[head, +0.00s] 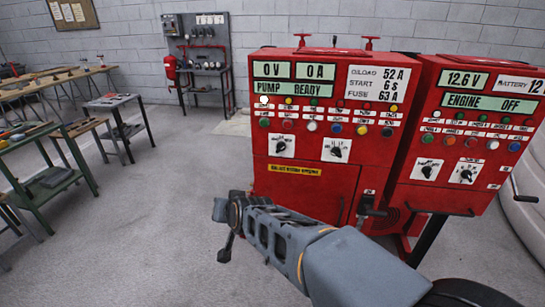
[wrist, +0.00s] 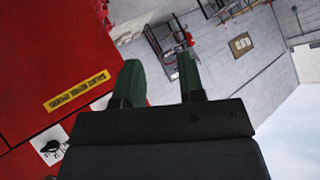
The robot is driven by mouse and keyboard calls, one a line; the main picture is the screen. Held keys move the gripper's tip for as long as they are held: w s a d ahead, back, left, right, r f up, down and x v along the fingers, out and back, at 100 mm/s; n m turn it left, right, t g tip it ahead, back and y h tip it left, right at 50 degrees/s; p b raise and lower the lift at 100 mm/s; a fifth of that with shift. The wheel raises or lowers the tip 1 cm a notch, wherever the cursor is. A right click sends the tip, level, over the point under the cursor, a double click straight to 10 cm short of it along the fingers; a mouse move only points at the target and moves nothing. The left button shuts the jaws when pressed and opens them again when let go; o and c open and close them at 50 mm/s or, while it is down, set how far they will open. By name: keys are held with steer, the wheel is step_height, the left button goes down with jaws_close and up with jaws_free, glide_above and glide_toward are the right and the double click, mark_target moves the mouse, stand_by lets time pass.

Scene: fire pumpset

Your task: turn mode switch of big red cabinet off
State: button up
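The left red cabinet (head: 315,195) has displays reading "0 V", "0 A" and "PUMP READY". Two black rotary knobs on white plates sit under its lamp rows: a left knob (head: 281,146) and a right knob (head: 337,150). Their labels are too small to read. My gripper (head: 225,228) is in front of the cabinet's lower left, below knob height. In the wrist view its two dark green fingers (wrist: 160,78) are apart with nothing between them. That view also shows the cabinet's yellow label (wrist: 77,91) and one knob (wrist: 50,147) at lower left.
A second red cabinet (head: 455,140) reading "ENGINE OFF" stands close on the right, with two similar knobs. A black lever handle (head: 368,207) sticks out at the left cabinet's lower right. Workbenches (head: 45,175) stand at left. The floor (head: 140,240) between is clear.

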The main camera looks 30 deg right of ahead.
steer(key=w+d+r+m+t+h+b, duration=0.1)
steer(key=w+d+m+t+h, duration=0.25)
steer(key=d+m, duration=0.2)
steer(key=m+g+h+b, duration=0.1)
steer(key=m+h, duration=0.6)
steer(key=h, duration=0.2)
glide_toward(279, 150)
steer(key=p+x, duration=0.1)
steer(key=x, duration=0.8)
steer(key=shift+d, duration=0.15)
jaws_close()
